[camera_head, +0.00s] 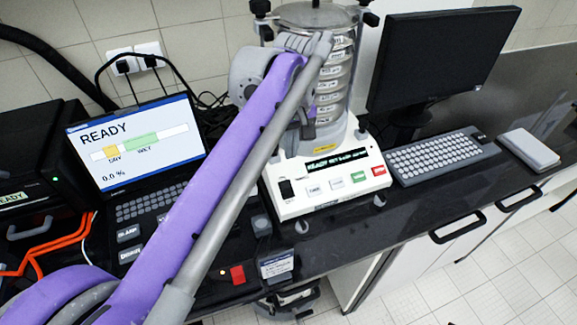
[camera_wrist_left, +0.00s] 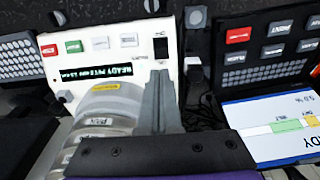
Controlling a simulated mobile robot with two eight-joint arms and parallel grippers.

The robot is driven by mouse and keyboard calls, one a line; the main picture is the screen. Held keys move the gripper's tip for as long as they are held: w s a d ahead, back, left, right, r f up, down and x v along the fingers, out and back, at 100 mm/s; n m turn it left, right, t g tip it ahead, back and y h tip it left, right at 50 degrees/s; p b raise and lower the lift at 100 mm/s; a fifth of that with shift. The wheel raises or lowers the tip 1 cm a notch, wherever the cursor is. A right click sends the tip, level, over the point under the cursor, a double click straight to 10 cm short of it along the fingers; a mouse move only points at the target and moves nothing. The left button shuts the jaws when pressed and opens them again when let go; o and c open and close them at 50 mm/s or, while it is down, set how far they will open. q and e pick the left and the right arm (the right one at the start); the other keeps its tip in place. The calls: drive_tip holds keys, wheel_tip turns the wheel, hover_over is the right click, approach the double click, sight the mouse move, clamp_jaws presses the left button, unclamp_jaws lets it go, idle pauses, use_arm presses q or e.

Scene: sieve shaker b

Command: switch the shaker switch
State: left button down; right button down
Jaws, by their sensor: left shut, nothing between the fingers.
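The shaker switch (camera_head: 286,189) is a small black rocker at the left of the shaker's white front panel (camera_head: 325,205). It also shows in the left wrist view (camera_wrist_left: 160,48). The shaker's display reads READY. I cannot tell which side of the rocker is pressed. My left gripper (camera_wrist_left: 158,76) is shut and empty. In the left wrist view its fingertips point toward the panel, just short of the switch in the picture, with no clear contact. In the head view my purple left arm largely hides the gripper. My right gripper is not in view.
The sieve stack (camera_head: 334,85) stands on the shaker beside my left arm. White, green (camera_head: 358,178) and red (camera_head: 379,171) buttons sit right of the switch. A laptop (camera_head: 130,150) is at left, a monitor (camera_head: 440,60) and keyboard (camera_head: 440,157) at right. A red button (camera_head: 238,275) is near the front edge.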

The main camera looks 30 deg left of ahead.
use_arm(q)
drive_tip(key=b, duration=0.1)
approach(288, 192)
drive_tip(key=f, duration=0.6)
drive_tip(key=shift+w+a+f, duration=0.25)
drive_tip(key=shift+a+f, duration=0.05)
drive_tip(key=shift+f, duration=0.1)
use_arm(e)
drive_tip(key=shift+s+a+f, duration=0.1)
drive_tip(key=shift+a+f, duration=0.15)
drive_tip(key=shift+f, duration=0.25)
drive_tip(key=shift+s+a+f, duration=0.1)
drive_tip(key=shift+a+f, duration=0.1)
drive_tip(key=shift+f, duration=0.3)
use_arm(q)
drive_tip(key=shift+f, duration=0.1)
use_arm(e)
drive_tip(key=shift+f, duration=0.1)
use_arm(q)
drive_tip(key=shift+f, duration=0.2)
drive_tip(key=shift+s+r, duration=0.1)
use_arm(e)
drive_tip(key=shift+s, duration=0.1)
use_arm(q)
drive_tip(key=shift+w+a+r, duration=0.4)
drive_tip(key=shift+w+a, duration=0.15)
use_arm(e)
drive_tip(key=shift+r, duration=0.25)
